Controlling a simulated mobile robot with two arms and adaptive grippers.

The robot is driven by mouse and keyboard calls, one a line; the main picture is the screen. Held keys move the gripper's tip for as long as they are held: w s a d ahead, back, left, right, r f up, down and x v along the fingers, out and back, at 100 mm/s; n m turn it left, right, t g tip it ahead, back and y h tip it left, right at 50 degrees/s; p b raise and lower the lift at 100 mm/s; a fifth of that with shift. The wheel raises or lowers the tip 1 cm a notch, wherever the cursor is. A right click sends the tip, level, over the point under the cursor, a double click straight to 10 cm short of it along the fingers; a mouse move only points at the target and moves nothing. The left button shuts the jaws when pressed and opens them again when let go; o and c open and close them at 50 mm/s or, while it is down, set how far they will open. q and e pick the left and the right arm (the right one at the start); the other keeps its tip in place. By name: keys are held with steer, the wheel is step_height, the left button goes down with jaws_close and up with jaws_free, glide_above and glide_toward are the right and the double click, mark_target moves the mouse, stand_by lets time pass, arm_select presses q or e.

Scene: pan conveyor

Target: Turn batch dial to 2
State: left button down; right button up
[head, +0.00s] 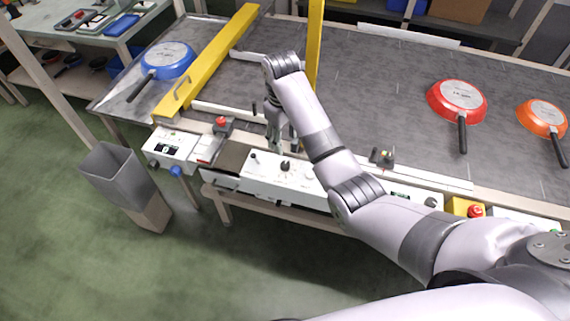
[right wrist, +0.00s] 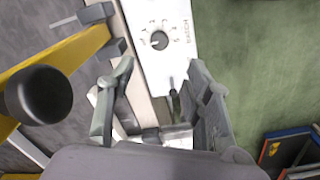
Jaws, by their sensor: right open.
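The batch dial (right wrist: 160,40) is a round black knob on a white panel, with number marks around it and the word BATCH beside it in the right wrist view. Which number it points to is too small to tell. In the head view the dial (head: 285,166) sits on the white control panel (head: 262,184) at the conveyor's front edge. My right gripper (head: 281,148) points down just behind the panel. In the right wrist view my right gripper (right wrist: 160,68) is open, its fingers apart and nothing held. The dial lies beyond the fingertips. My left gripper is not in view.
A small black lever (right wrist: 172,86) shows between the fingers. A white box with a blue knob (head: 176,171) and a red button (head: 221,122) are left of the panel. A yellow frame (head: 207,66) stands nearby.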

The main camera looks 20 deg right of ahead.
mark_target(285, 164)
steer(key=f, duration=1.1)
steer(key=shift+w+d+f, duration=0.1)
steer(key=shift+d+f, duration=0.1)
steer(key=shift+f, duration=0.2)
jaws_close()
